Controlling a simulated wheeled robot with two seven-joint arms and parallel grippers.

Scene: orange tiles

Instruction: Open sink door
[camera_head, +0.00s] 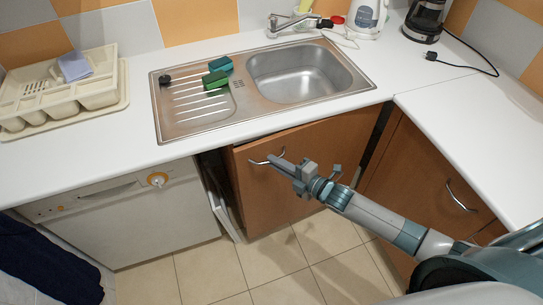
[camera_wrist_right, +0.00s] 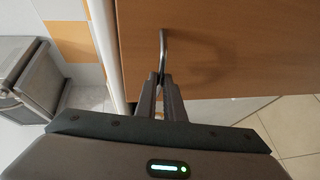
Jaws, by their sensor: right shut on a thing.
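The sink door (camera_head: 305,185) is the brown wooden front below the sink. It stands slightly ajar, with a dark gap along its left side. Its curved metal handle (camera_head: 262,162) is near the upper left corner. My right gripper (camera_head: 278,160) is shut on the handle, with the arm coming in from the lower right. In the right wrist view the handle (camera_wrist_right: 163,45) rises from between the closed fingertips (camera_wrist_right: 161,80), against the brown door face (camera_wrist_right: 230,45). The fingers hide part of the handle. My left gripper is not in view.
A steel sink (camera_head: 300,78) with a green sponge (camera_head: 215,80) is set in the white counter (camera_head: 110,145). A white dishwasher (camera_head: 130,210) stands left of the door. Another brown cabinet (camera_head: 420,185) with a handle is at right. Tiled floor (camera_head: 200,275) in front is clear.

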